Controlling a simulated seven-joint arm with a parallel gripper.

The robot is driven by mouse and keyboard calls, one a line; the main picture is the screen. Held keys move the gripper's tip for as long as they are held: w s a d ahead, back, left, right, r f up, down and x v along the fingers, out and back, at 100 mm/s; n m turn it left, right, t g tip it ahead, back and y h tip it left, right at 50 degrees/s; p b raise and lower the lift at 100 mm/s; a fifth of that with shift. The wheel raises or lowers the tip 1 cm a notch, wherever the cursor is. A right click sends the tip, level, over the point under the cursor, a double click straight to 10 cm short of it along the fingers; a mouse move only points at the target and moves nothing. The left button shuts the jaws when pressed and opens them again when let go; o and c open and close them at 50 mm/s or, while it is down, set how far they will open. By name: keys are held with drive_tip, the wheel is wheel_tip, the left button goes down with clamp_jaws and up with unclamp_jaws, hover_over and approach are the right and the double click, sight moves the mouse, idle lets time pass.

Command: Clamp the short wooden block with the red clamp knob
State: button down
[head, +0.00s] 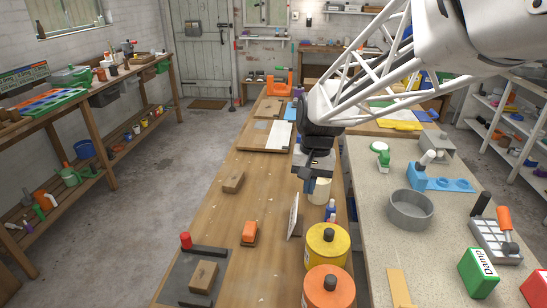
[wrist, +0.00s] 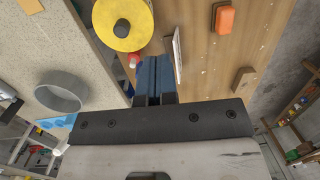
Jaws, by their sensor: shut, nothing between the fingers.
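A red clamp knob (head: 185,240) stands at the left rear of a dark clamp plate (head: 217,258) at the near left of the wooden bench. A wooden block (head: 204,276) lies on that plate, in front of and right of the knob. Another wooden block (head: 233,182) lies farther back on the bench and also shows in the wrist view (wrist: 242,80). Which block is the short one, I cannot tell for sure. My gripper (head: 309,186) is above the bench's right side, away from both blocks. Its blue fingers (wrist: 154,62) are shut and empty.
An orange block-like thing (head: 249,233) lies between the blocks and a thin upright white panel (head: 294,215). Yellow (head: 327,246) and orange (head: 328,288) canisters stand right of it. A grey bowl (head: 410,210) is on the stone counter. The bench's left middle is mostly clear.

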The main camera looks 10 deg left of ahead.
sight(228, 252)
drive_tip(key=w+a+f+g, duration=0.1)
drive_tip(key=w+a+f, duration=0.4)
drive_tip(key=a+f, duration=0.3)
drive_tip(key=w+a+f+g, duration=0.2)
drive_tip(key=w+a+f, duration=0.2)
drive_tip(key=a+f, duration=0.4)
drive_tip(key=a, duration=0.7)
drive_tip(key=shift+w+f+h, duration=0.3)
drive_tip(key=shift+w+h, duration=0.05)
drive_tip(key=shift+h, duration=0.05)
drive_tip(key=shift+a, duration=0.1)
drive_tip(key=x, duration=0.9)
drive_tip(key=shift+s+f, duration=0.2)
drive_tip(key=shift+f, duration=0.1)
drive_tip(key=s, duration=0.2)
drive_tip(key=shift+s+f, duration=0.1)
drive_tip(key=shift+s, duration=0.95)
